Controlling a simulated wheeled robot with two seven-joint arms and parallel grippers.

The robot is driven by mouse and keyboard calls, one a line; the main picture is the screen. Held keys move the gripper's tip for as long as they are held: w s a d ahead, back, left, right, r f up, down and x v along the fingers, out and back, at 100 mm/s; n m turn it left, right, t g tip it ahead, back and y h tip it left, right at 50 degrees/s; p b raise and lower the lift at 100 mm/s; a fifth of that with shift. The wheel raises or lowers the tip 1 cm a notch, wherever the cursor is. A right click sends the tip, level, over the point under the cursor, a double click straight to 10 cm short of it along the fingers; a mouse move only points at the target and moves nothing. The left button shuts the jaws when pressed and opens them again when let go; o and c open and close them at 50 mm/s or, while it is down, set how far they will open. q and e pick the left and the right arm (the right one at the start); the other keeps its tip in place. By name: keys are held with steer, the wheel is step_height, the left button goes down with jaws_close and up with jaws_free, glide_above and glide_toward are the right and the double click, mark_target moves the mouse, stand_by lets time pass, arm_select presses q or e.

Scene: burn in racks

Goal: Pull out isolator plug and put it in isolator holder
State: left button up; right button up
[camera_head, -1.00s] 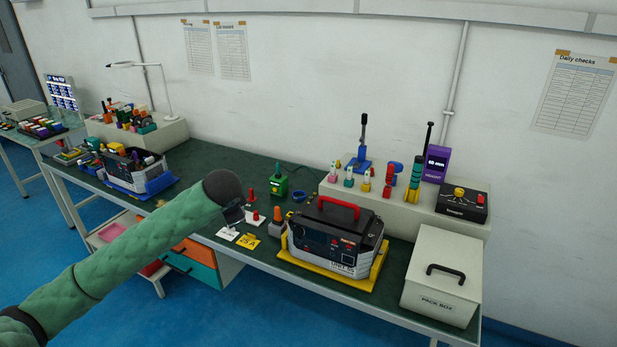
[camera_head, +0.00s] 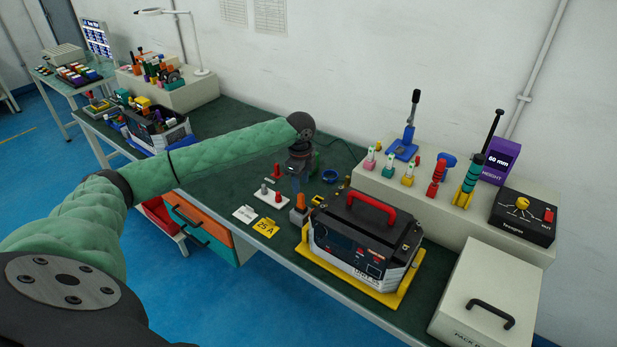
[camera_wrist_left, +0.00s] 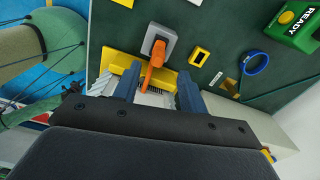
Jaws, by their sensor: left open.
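An orange plug (camera_head: 300,201) stands in a small grey block (camera_head: 298,216) at the left of the unit (camera_head: 355,235) with the red handle. In the left wrist view the orange plug (camera_wrist_left: 151,66) rises from the grey block (camera_wrist_left: 166,33), its near end in the space between the finger tips. My left gripper (camera_head: 297,187) points down just above and behind the plug in the head view. Its fingers (camera_wrist_left: 157,88) are apart, one each side, and nothing is visibly gripped. Whether a finger touches the plug cannot be told. My right gripper is out of view.
The unit sits on a yellow tray (camera_head: 389,301). A white plate with pegs (camera_head: 277,199) and a yellow 25 A card (camera_head: 266,228) lie left of the block. A blue ring (camera_head: 330,176) and green READY box (camera_wrist_left: 304,22) lie behind. A lidded box (camera_head: 486,290) stands right.

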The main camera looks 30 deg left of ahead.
mark_target(301, 194)
arm_select(q)
steer(key=shift+s+d+r+m, duration=0.15)
steer(key=shift+s+r+m, duration=0.05)
steer(key=shift+m, duration=0.5)
steer(key=shift+f, duration=0.1)
steer(key=shift+w+f+m, duration=0.2)
steer(key=shift+f+m, duration=0.1)
steer(key=shift+f, duration=0.15)
steer(key=shift+s+f+p, duration=0.15)
steer(key=shift+f+p, duration=1.45)
steer(key=shift+f, duration=1.85)
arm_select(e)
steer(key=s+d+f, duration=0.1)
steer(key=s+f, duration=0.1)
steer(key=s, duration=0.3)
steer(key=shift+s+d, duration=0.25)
arm_select(q)
jaws_close()
steer(key=c, duration=0.7)
jaws_free()
jaws_close()
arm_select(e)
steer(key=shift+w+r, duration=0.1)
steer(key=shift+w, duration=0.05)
